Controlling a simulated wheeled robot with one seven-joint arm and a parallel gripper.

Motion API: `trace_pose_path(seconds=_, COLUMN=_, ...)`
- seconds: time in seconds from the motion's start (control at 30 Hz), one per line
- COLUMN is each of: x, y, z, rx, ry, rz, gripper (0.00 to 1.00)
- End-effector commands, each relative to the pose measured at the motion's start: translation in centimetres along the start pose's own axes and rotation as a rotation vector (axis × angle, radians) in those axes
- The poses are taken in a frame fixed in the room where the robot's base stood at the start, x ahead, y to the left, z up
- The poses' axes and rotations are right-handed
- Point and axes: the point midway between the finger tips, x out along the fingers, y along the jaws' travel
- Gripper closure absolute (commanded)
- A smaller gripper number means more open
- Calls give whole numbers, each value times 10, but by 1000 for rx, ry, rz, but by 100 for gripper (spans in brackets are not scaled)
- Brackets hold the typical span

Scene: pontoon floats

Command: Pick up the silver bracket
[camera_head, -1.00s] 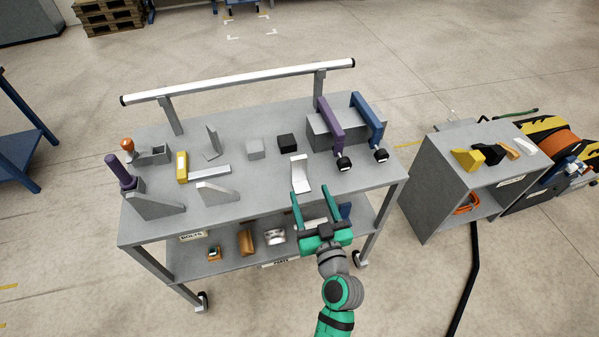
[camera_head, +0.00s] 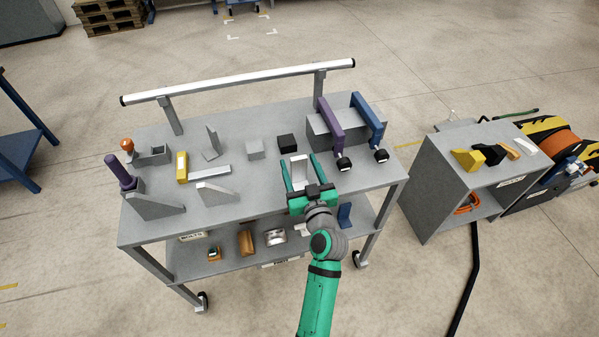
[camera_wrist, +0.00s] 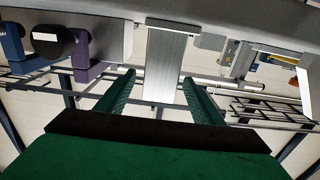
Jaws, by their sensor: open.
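The silver bracket (camera_head: 299,172) is a light, bent plate near the front edge of the grey cart top. My gripper (camera_head: 300,157) reaches over that edge, open, with one green finger on each side of the bracket. In the wrist view the bracket (camera_wrist: 165,66) is a broad ribbed silver strip between the two fingertips of my gripper (camera_wrist: 159,77). Gaps show on both sides, and it looks ungripped. My gripper hides the bracket's near end in the head view.
A black block (camera_head: 287,142), a grey block (camera_head: 255,149) and purple (camera_head: 328,122) and blue (camera_head: 368,121) clamps stand behind. A grey gusset (camera_head: 217,192) and yellow-ended part (camera_head: 182,167) lie left. A white rail (camera_head: 240,80) crosses the back. A grey cabinet (camera_head: 440,195) stands right.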

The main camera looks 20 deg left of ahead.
Motion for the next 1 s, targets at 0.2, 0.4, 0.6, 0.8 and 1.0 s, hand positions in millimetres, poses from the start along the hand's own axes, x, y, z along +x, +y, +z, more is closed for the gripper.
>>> trace_pose_path(seconds=0.2, x=6, y=-1, z=0, rx=-1, ry=0, rz=-1, gripper=39)
trace_pose_path(seconds=0.4, x=6, y=-2, z=0, rx=-1, ry=0, rz=-2, gripper=63)
trace_pose_path(seconds=0.6, x=6, y=-2, z=0, rx=-1, ry=1, rz=-2, gripper=89)
trace_pose_path(seconds=0.8, x=6, y=-2, z=-1, rx=-1, ry=1, rz=-3, gripper=89)
trace_pose_path(seconds=1.0, x=6, y=0, z=-11, rx=-2, ry=3, rz=-1, gripper=89)
